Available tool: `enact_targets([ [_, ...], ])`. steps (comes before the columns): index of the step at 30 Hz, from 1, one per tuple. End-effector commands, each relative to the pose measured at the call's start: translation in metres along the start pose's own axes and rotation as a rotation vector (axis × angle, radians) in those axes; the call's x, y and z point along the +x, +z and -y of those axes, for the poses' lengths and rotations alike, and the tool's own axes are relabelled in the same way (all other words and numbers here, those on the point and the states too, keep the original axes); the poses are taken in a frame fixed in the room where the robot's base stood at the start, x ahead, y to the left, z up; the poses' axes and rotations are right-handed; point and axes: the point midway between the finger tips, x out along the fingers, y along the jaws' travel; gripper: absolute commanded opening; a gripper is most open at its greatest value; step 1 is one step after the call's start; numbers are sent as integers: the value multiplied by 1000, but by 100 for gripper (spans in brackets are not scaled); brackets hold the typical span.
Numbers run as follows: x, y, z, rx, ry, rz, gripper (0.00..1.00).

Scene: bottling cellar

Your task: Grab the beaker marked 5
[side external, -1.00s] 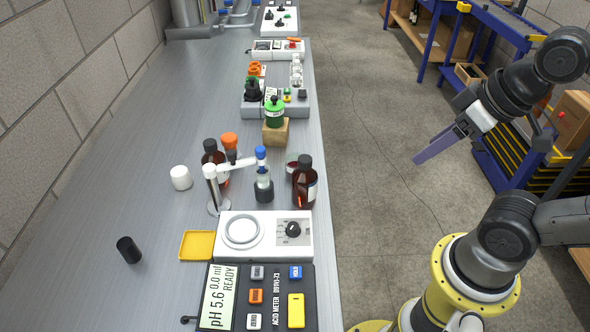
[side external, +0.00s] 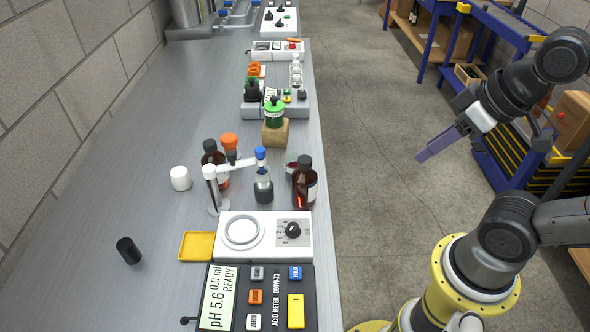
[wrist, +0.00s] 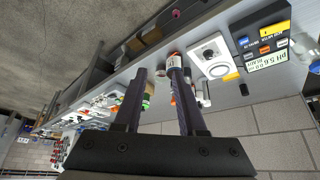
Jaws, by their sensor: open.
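My gripper (side external: 421,157) is open and empty, held over the floor to the right of the bench, well apart from everything on it. In the wrist view its two dark fingers (wrist: 157,66) are spread, with the bench beyond them. I cannot read a 5 on any vessel. A small glass vessel with dark red contents (side external: 291,168), possibly a beaker, stands near the bench's right edge, partly hidden by a brown bottle (side external: 305,184). A white cup (side external: 181,178) stands farther left, with no mark visible.
A stand with a white arm (side external: 212,190), a blue-capped glass bottle (side external: 263,186) and an orange-topped bottle (side external: 229,142) crowd the middle. A white stirrer unit (side external: 264,237), yellow tray (side external: 196,246) and acid meter (side external: 257,298) are nearer. The bench's left side is mostly clear.

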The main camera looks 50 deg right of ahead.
Motion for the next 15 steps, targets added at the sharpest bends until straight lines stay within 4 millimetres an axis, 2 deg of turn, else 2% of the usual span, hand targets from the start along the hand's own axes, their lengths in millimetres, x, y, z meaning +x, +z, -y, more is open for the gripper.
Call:
enact_targets([
  [5, -1, 1, 0, -124, -1, 8, 40],
  [8, -12, -12, 0, -275, 2, -17, 40],
  [11, -23, -38, 0, -452, 5, -24, 40],
  [15, -28, -85, 1, -715, -3, 2, 40],
])
